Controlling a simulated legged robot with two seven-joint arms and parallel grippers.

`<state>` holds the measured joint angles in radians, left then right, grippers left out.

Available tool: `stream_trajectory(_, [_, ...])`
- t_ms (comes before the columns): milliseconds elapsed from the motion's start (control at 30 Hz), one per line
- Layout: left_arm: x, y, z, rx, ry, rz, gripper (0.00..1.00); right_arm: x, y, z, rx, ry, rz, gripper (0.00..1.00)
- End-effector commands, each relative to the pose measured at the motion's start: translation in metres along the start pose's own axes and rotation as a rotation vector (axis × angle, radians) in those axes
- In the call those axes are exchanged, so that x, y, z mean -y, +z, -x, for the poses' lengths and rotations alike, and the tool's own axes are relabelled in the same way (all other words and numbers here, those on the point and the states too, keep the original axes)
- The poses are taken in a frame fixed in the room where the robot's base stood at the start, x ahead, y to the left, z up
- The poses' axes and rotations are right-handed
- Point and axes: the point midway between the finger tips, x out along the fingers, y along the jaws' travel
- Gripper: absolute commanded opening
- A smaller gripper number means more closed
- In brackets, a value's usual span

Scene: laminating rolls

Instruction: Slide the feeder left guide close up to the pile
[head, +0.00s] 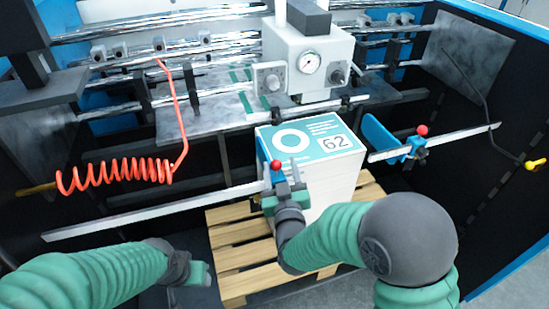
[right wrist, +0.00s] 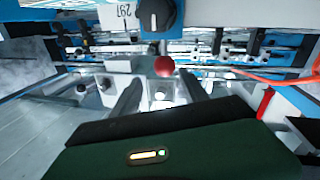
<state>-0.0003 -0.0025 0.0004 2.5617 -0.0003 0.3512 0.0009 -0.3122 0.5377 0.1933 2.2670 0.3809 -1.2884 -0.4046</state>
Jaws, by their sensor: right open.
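The pile (head: 335,185) is a tall white stack with a teal and white top sheet marked 62. The feeder left guide (head: 262,148), with a blue plate and a red knob, is on the rail at the pile's left front corner; whether it touches the pile is hidden. My right gripper (head: 284,172) is open at the left guide. In the right wrist view, the red knob (right wrist: 165,66) shows just beyond and between the two open fingers (right wrist: 160,92). My left gripper (head: 200,274) is low at the left, away from the guide; its jaw opening is unclear.
The feeder right guide (head: 378,136), blue with a red knob, stands apart from the pile on the right. The pile rests on a wooden pallet (head: 228,238). A metal rail (head: 140,212) runs left of the guide. A coiled orange hose (head: 115,177) hangs at the left.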

Motion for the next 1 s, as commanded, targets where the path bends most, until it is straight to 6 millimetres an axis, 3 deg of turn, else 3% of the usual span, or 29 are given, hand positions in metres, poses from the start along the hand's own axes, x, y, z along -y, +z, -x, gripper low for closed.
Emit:
stream_trajectory(100, [0.0, -0.003, 0.008, -0.001, 0.0, -0.001, 0.52, 0.006, 0.002, -0.024, 0.008, -0.002, 0.006, 0.52])
stream_trajectory(200, [0.0, -0.003, 0.009, -0.001, 0.0, 0.0, 0.52, 0.009, 0.001, -0.033, 0.007, -0.001, 0.008, 0.52])
stream_trajectory(500, [0.0, -0.003, 0.009, 0.0, 0.0, 0.001, 0.52, 0.01, -0.001, -0.032, 0.001, -0.004, 0.007, 0.52])
stream_trajectory(900, [0.0, -0.003, 0.009, 0.0, 0.0, 0.0, 0.52, 0.007, 0.002, -0.034, 0.006, -0.002, 0.006, 0.0])
stream_trajectory(1000, [0.0, -0.003, 0.009, 0.0, 0.0, 0.0, 0.52, 0.008, 0.003, -0.034, 0.007, 0.0, 0.008, 0.0])
